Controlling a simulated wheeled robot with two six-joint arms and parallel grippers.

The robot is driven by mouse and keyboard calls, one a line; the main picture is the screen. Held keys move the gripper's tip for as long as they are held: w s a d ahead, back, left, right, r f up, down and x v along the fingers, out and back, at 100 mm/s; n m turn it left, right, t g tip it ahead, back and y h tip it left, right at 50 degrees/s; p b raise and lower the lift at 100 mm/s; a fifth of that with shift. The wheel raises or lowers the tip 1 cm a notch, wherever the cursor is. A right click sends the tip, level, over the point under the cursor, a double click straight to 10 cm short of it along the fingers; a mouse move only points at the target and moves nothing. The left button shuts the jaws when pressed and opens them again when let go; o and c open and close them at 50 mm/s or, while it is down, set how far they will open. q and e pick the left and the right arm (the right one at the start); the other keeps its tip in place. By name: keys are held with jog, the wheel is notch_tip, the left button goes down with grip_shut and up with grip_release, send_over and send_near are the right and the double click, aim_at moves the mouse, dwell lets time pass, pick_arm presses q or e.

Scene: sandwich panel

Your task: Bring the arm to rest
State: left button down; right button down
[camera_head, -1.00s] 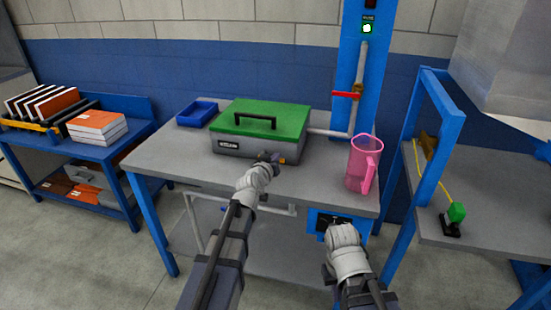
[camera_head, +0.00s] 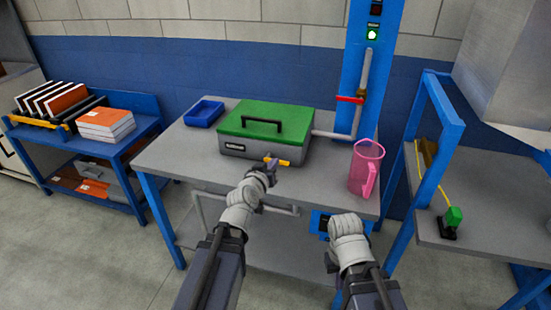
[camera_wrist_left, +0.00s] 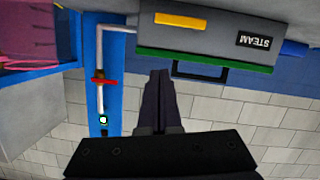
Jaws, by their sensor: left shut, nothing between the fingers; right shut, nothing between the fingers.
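My left gripper (camera_head: 268,166) is in front of the grey box with its green lid, its fingers shut with nothing between them. In the left wrist view its fingers (camera_wrist_left: 160,98) are together, and the picture is upside down. The grey box (camera_head: 234,148) has a closed green lid (camera_head: 285,117) with a black handle, and a yellow piece (camera_head: 284,162) on its front.
A pink transparent jug (camera_head: 365,168) stands at the table's right. A blue tray (camera_head: 204,113) is at the back left. A pipe with a red valve handle (camera_head: 350,99) runs up the blue column. A blue shelf with books (camera_head: 105,122) is left, another workbench (camera_head: 485,195) right.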

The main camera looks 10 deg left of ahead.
dwell(0.3)
pick_arm(q)
jog(key=s+d+f+m+g+h+p, duration=0.1)
jog(key=s+d+f+m+g+p, duration=0.1)
jog(key=s+d+g+p, duration=0.3)
jog(key=s+d+f+m+g+h+p, duration=0.1)
jog(key=s+d+f+m+g, duration=0.15)
jog(key=d, duration=0.55)
jog(key=s+f+g+y+p, duration=0.1)
jog(key=s+g+y+p, duration=0.3)
jog(key=s, duration=1.3)
jog(key=m+g+p, duration=0.1)
jog(key=g, duration=0.3)
jog(key=shift+a+y, duration=0.15)
jog(key=shift+y, duration=0.25)
